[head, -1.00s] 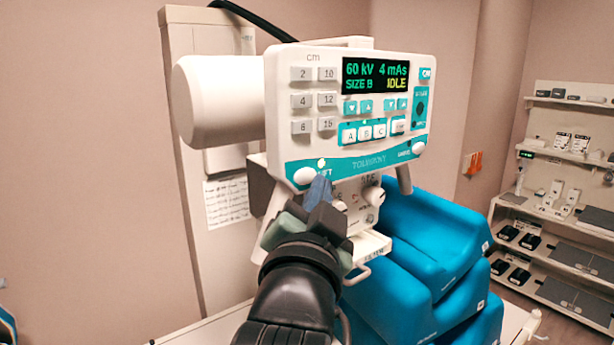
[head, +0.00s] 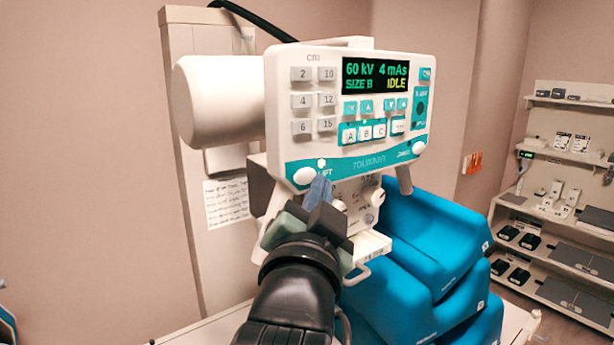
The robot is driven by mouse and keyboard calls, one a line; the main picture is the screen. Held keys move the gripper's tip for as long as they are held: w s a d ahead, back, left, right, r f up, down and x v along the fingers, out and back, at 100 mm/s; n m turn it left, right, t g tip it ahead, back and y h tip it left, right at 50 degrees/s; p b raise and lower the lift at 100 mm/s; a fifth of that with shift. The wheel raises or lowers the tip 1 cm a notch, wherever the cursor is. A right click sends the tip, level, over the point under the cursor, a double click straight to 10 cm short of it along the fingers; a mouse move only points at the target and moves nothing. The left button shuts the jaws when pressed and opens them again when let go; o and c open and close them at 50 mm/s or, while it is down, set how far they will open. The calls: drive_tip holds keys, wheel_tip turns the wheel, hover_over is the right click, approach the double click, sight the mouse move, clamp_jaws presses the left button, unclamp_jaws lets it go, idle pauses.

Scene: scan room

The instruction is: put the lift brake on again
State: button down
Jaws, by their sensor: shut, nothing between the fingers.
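The lift button (head: 305,176) is a white oval at the lower left of the control panel, on the teal band marked LIFT. A small pale lamp (head: 321,162) shows lit above that label. My gripper (head: 321,185) is shut and empty. Its blue fingertips are just right of and slightly below the button, in front of the LIFT label. I cannot tell whether they touch the panel. The display (head: 376,77) reads 60 kV, 4 mAs, SIZE B, IDLE. A second white oval button (head: 418,148) is at the panel's lower right.
Below the panel are round knobs (head: 373,195), partly hidden by my gripper. Blue foam blocks (head: 430,235) are stacked at the right. A white column (head: 205,200) with a written sheet stands behind. Shelves with devices (head: 560,210) are at the far right.

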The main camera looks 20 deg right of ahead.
drive_tip(key=shift+w+a, duration=0.15)
drive_tip(key=shift+w, duration=0.25)
drive_tip(key=shift+w+a, duration=0.15)
drive_tip(key=shift+w, duration=0.2)
idle(0.8)
idle(0.4)
drive_tip(key=shift+s+d, duration=0.3)
drive_tip(key=shift+s, duration=0.45)
drive_tip(key=shift+s, duration=0.1)
drive_tip(key=shift+s+d, duration=0.3)
drive_tip(key=shift+s, duration=0.45)
drive_tip(key=shift+s+d, duration=0.25)
drive_tip(key=shift+s, duration=0.5)
drive_tip(key=shift+s+d, duration=0.3)
drive_tip(key=shift+s, duration=0.45)
